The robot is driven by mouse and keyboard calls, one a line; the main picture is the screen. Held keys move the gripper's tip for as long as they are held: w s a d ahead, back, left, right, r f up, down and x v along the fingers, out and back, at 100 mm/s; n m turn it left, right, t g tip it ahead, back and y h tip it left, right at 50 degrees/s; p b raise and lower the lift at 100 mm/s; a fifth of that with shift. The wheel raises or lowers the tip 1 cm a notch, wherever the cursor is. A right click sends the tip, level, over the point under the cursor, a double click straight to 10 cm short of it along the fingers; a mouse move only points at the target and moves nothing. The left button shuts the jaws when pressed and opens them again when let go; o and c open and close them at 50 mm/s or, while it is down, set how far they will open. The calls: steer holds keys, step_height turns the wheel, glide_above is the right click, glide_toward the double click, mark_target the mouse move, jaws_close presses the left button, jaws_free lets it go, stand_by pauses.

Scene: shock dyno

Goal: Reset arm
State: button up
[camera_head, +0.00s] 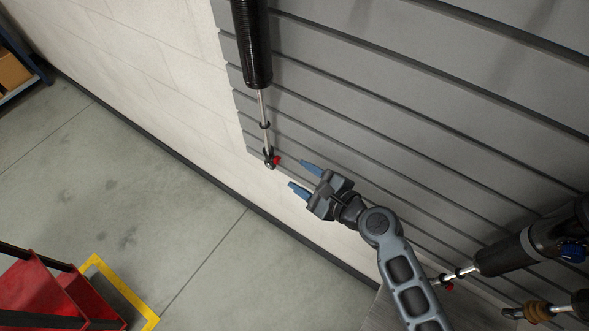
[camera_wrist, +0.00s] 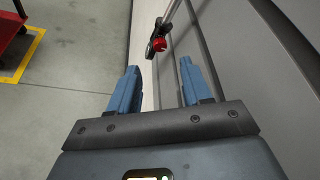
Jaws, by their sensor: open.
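My gripper (camera_head: 304,177) is open and empty, with its two blue fingers apart. It also shows in the wrist view (camera_wrist: 159,80), pointing along the wall. A black shock absorber (camera_head: 253,45) hangs on the grey slatted panel in the head view. Its silver rod ends in an eyelet with a red part (camera_head: 276,160), a short way up and left of my fingertips. In the wrist view, the red part (camera_wrist: 159,45) and eyelet show beyond the gap between the fingers, apart from them.
The grey slatted panel (camera_head: 400,95) runs close beside my arm. More shocks (camera_head: 512,252) are at the lower right, near my arm. A red cart (camera_head: 38,290) stands by yellow floor tape (camera_head: 110,272) at the lower left. The concrete floor (camera_head: 110,190) between is clear.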

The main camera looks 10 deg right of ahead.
steer(key=shift+s+d+r, duration=0.1)
steer(key=shift+s+d, duration=0.05)
steer(key=shift+s, duration=0.05)
stand_by(0.4)
